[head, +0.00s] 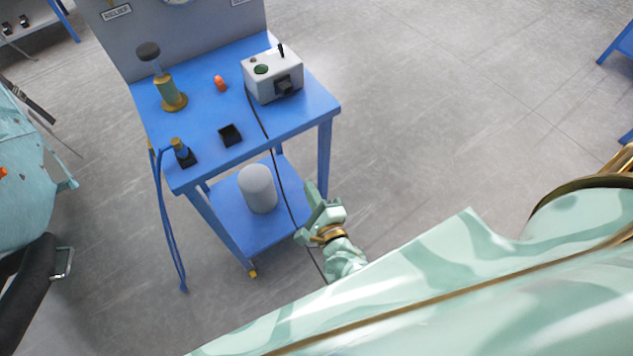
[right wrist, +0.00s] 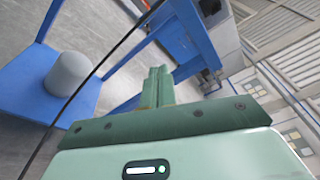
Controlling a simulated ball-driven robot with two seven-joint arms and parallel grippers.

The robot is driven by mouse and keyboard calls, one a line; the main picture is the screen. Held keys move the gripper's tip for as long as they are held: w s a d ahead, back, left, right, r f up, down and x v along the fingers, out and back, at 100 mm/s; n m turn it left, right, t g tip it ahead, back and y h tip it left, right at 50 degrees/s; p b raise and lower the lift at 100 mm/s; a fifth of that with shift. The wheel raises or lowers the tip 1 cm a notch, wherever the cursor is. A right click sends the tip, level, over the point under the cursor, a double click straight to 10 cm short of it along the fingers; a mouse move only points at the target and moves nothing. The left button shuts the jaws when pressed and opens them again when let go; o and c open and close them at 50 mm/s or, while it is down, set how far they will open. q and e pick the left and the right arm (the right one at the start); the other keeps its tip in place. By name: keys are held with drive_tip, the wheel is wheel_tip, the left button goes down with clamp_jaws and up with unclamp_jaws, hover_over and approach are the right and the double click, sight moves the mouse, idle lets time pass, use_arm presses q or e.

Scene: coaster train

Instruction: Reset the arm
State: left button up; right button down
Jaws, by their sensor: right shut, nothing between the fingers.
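My right gripper (head: 311,212) shows in the head view at the right of the blue cart (head: 318,105), below the level of its top. In the right wrist view the fingers of my right gripper (right wrist: 157,85) are together with nothing between them. In the head view the gripper is over or in front of the cart's right front side. Whether it touches the cart cannot be told. My left gripper is not in view.
The cart top bears a grey box (head: 273,78), a brass-coloured stand (head: 171,95), an orange piece (head: 220,83) and a black tray (head: 230,135). A white cylinder (head: 257,188) stands on the lower shelf. A black cable (head: 280,185) hangs near my right gripper.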

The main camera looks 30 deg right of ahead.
idle(0.6)
drive_tip(key=s+a+f+n+g+y, duration=0.1)
drive_tip(key=s+f+n+g+y, duration=0.1)
drive_tip(key=s+f+n+g, duration=0.5)
drive_tip(key=s+a+f+n+g+y, duration=0.1)
drive_tip(key=s+f+n+g+y, duration=0.1)
drive_tip(key=s+f+n, duration=0.9)
drive_tip(key=s+d+f+n+g, duration=0.2)
drive_tip(key=s+d+f+n, duration=0.1)
drive_tip(key=s, duration=0.4)
drive_tip(key=s+d+f+n+g+h, duration=0.1)
drive_tip(key=s+d+f+n+g, duration=0.2)
drive_tip(key=s, duration=0.4)
drive_tip(key=s+d+f+n+g+h, duration=0.1)
drive_tip(key=s+d+f+n+g, duration=0.2)
drive_tip(key=s, duration=0.4)
drive_tip(key=shift+s+d+f+n, duration=0.25)
drive_tip(key=shift+d+f+n, duration=0.2)
drive_tip(key=shift+f, duration=0.3)
